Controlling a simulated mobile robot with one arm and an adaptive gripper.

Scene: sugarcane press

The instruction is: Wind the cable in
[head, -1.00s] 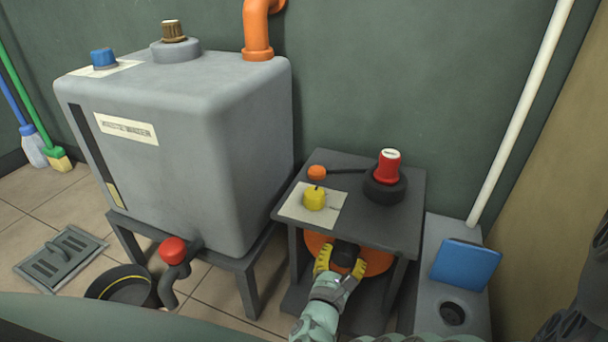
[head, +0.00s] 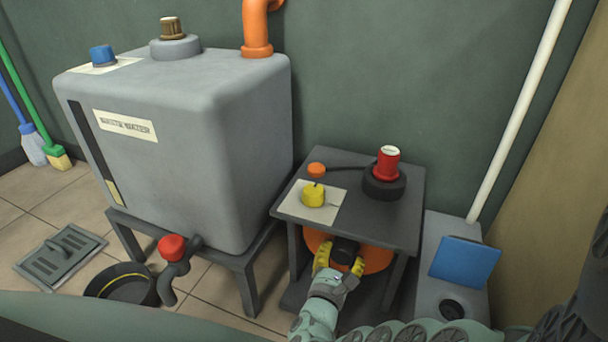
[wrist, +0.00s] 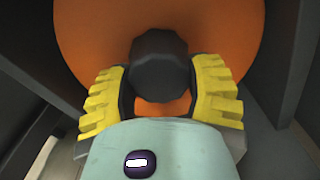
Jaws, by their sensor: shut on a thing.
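An orange reel (head: 378,259) sits under the small dark table, and its round face fills the back of the wrist view (wrist: 85,35). A black knob (wrist: 160,67) stands out from the front of the reel; it also shows in the head view (head: 344,250). My gripper (head: 339,264) has its yellow fingers on both sides of the knob and is shut on it, as the wrist view (wrist: 160,85) also shows. A short dark cable (head: 345,168) lies on the table top by an orange cap (head: 317,169). The rest of the cable cannot be made out.
The small table (head: 400,225) has legs on both sides of my gripper. A red knob (head: 388,162) and a yellow knob (head: 313,194) stand on it. A grey tank (head: 220,130) with a red-handled tap (head: 172,248) is at left. A grey box with a blue panel (head: 465,262) is at right.

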